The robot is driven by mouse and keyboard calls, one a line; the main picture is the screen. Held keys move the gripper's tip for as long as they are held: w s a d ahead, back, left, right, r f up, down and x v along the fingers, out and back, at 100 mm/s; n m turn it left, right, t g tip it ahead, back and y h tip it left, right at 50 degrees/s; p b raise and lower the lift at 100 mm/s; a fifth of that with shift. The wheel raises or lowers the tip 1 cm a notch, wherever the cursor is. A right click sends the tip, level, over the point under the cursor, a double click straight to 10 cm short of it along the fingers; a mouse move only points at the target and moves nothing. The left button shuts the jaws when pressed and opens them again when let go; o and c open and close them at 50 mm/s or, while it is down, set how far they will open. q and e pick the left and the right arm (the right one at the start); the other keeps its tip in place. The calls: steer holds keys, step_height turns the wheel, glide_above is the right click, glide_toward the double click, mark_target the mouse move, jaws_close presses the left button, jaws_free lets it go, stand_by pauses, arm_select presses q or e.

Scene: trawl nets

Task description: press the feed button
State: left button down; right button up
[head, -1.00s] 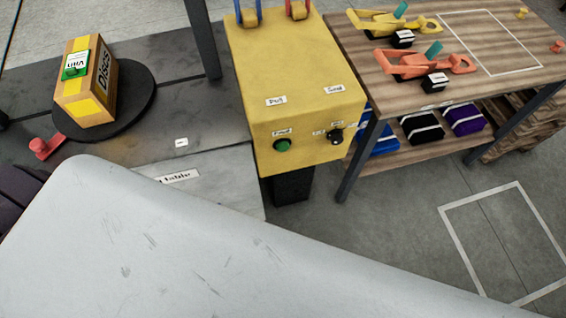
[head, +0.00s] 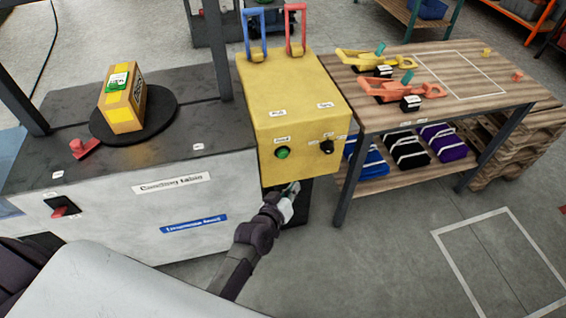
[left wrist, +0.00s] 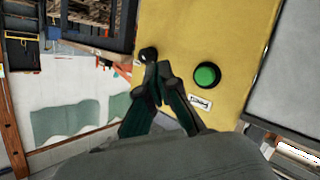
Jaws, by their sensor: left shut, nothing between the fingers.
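The green feed button (head: 283,153) sits on the front face of the yellow box (head: 290,104), with a small label above it. It also shows in the left wrist view as a green dome (left wrist: 207,75) in a dark ring, right of the fingertips. My left gripper (head: 294,188) is shut and empty, just below the box's lower front edge and under the button in the head view. In the left wrist view the closed fingers (left wrist: 152,72) point at the yellow face, apart from the button. The label's print is too small to read surely. My right gripper is not in view.
A black knob (head: 327,146) is right of the button. Blue (head: 254,28) and red (head: 295,30) levers stand on top. A coating table (head: 180,182) with a carton (head: 122,103) is left. A wooden workbench (head: 470,75) is right. Marked floor right is clear.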

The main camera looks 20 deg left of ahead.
mark_target(283, 154)
arm_select(q)
steer(key=shift+w+a, duration=0.1)
steer(key=shift+w, duration=0.1)
steer(key=w+a+b, duration=0.4)
steer(key=w, duration=0.3)
steer(key=shift+a, duration=0.4)
stand_by(1.4)
steer(key=shift+w, duration=0.15)
steer(key=shift+w+a, duration=0.2)
steer(key=shift+w, duration=0.05)
